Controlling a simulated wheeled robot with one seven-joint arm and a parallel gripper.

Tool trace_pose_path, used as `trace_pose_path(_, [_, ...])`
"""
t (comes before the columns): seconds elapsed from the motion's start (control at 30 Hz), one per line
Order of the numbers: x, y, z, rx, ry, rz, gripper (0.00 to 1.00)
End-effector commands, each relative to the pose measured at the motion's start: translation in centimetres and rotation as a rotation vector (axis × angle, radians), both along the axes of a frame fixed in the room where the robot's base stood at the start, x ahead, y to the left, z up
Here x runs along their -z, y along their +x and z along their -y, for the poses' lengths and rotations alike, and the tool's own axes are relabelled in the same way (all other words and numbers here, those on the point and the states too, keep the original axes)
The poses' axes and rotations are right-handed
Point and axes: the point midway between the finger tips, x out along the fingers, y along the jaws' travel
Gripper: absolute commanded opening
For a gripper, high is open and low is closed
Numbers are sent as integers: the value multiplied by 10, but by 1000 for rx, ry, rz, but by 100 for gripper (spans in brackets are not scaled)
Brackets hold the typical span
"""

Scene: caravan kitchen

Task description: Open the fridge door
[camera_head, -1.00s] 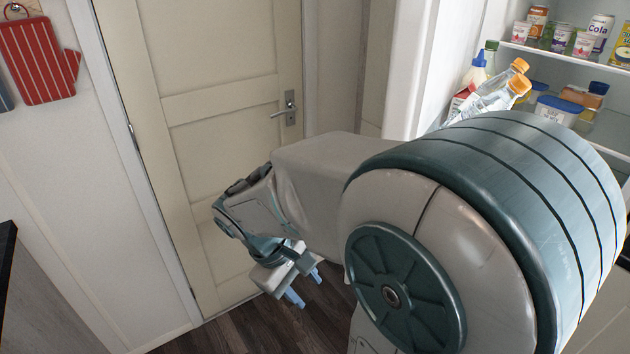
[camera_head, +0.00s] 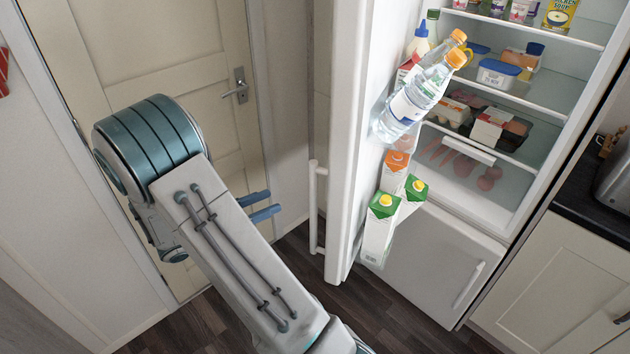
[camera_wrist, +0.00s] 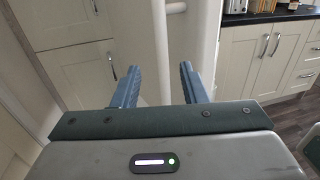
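The fridge door (camera_head: 352,120) stands wide open in the head view, swung out to the left of the fridge (camera_head: 585,90). Its white bar handle (camera_head: 313,205) is on the outer left face and also shows in the wrist view (camera_wrist: 161,50). Bottles (camera_head: 415,95) and cartons (camera_head: 380,225) sit in the door's shelves. My gripper (camera_head: 265,203) is to the left of the handle, apart from it in the head view. In the wrist view its two blue fingers (camera_wrist: 158,78) are spread, with the handle seen beyond the gap. Nothing is held.
A cream room door (camera_head: 180,60) with a metal lever handle (camera_head: 238,88) is behind my arm. A counter with cream cupboards (camera_head: 560,270) stands right of the fridge. Some dark wooden floor (camera_head: 415,325) is clear below the open door.

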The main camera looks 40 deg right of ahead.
Motion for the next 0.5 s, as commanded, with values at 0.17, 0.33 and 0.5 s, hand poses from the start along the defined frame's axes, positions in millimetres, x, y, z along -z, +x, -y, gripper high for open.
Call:
trace_pose_path(0.17, [-2,-6,32,8,1,-1,39])
trace_pose_path(0.33, [-2,-11,69,9,1,-2,39])
trace_pose_path(0.5, [-2,-15,101,8,3,-1,39])
